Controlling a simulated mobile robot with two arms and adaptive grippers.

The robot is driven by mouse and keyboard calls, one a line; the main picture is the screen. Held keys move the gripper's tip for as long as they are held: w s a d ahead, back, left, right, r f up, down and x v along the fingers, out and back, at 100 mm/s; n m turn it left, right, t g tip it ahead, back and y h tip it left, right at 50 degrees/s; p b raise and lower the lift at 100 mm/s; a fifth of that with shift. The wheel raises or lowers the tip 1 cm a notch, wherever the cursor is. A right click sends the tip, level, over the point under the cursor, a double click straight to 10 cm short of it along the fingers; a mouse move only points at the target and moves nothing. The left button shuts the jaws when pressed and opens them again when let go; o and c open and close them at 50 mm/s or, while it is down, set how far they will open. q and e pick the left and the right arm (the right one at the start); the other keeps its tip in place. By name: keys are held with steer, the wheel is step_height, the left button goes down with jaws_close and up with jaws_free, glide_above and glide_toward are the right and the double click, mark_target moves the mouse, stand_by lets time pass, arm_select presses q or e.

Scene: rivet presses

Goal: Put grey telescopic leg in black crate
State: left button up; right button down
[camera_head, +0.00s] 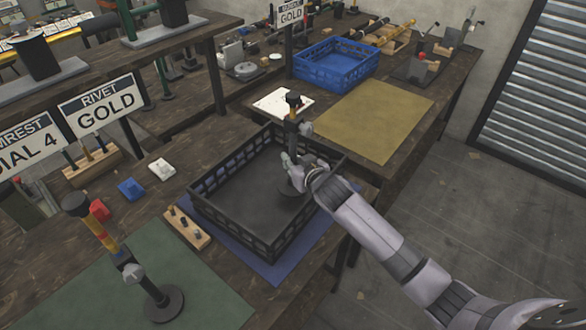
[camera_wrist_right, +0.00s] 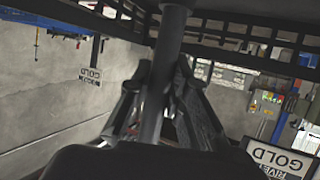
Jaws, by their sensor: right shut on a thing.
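The grey telescopic leg (camera_head: 293,133) stands roughly upright at the right inner side of the black crate (camera_head: 230,165). It has a black top, and its dark round base is inside the crate walls. I cannot tell whether the base touches the crate floor. My right gripper (camera_head: 298,172) is shut on the leg's lower part. In the right wrist view the leg's grey pole (camera_wrist_right: 168,70) runs between the fingers of my right gripper (camera_wrist_right: 165,75), with the crate's slatted wall (camera_wrist_right: 245,30) across the top. My left gripper is not in view.
The crate sits on a blue mat (camera_head: 270,270). A blue crate (camera_head: 335,65) and a bare yellow mat (camera_head: 375,120) lie beyond. A wooden block with pegs (camera_head: 188,228) is beside the crate.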

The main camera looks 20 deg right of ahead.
step_height(320, 180, down, 3)
steer(key=shift+f, duration=0.1)
steer(key=shift+f, duration=0.1)
steer(key=c, duration=1.5)
jaws_free()
